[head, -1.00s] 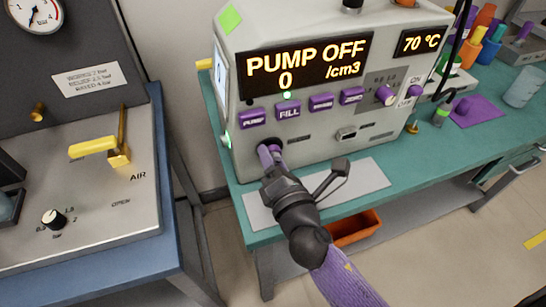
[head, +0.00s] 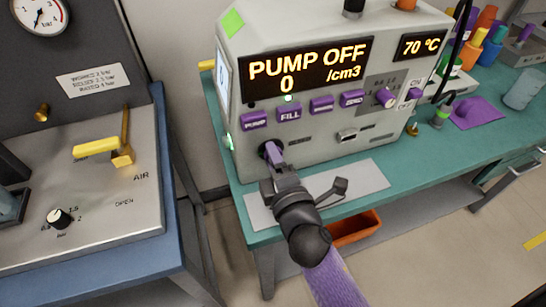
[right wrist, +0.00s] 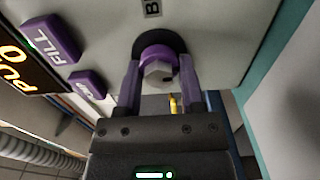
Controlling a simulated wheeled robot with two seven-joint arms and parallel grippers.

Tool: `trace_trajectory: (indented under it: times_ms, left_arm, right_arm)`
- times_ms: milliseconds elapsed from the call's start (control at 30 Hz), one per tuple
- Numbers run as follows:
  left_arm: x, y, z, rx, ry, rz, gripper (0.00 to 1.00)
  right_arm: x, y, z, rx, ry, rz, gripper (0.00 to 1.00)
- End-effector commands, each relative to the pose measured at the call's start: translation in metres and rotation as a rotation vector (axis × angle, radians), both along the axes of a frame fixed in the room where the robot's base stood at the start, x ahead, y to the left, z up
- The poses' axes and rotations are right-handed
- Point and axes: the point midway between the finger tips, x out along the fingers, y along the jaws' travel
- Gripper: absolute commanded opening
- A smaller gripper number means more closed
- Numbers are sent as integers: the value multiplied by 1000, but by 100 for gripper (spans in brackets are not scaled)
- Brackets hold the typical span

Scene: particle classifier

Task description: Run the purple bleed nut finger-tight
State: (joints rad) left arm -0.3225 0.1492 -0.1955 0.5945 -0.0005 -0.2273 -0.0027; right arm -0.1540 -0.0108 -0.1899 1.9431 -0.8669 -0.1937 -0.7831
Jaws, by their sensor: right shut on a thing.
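The purple bleed nut (right wrist: 158,62) is on the front of the grey pump unit, low at its left side, in a dark round recess. In the right wrist view it shows a grey hexagonal end in its middle. My right gripper (right wrist: 159,82) has its purple fingers on both sides of the nut and is shut on it. In the head view my right gripper (head: 272,152) reaches the unit's front below the PUMP button, and its fingers hide the nut there. My left gripper is not in view.
The pump unit (head: 300,148) stands on a teal bench (head: 240,236); its display reads PUMP OFF, 0 /cm3. PUMP (head: 255,121) and FILL (head: 289,113) buttons sit close above my fingers. An orange bin (head: 356,229) is below. A panel with a yellow-handled valve (head: 100,148) stands left.

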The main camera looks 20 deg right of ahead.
Motion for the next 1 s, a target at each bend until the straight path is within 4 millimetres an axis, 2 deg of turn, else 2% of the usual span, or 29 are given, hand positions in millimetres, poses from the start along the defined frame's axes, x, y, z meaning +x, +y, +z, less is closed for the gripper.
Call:
trace_trajectory:
  times_ms: [500, 533, 667, 1000]
  left_arm:
    - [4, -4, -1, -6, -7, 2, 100]
    - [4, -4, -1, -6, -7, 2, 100]
    - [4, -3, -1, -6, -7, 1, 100]
    - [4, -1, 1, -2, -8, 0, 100]
  right_arm:
    - [-1, 0, -4, 15, 10, -1, 0]
    - [-1, 0, -4, 15, 10, -1, 56]
    - [-1, 0, -3, 14, 8, -1, 83]
    - [0, -1, -1, 13, 3, 1, 85]
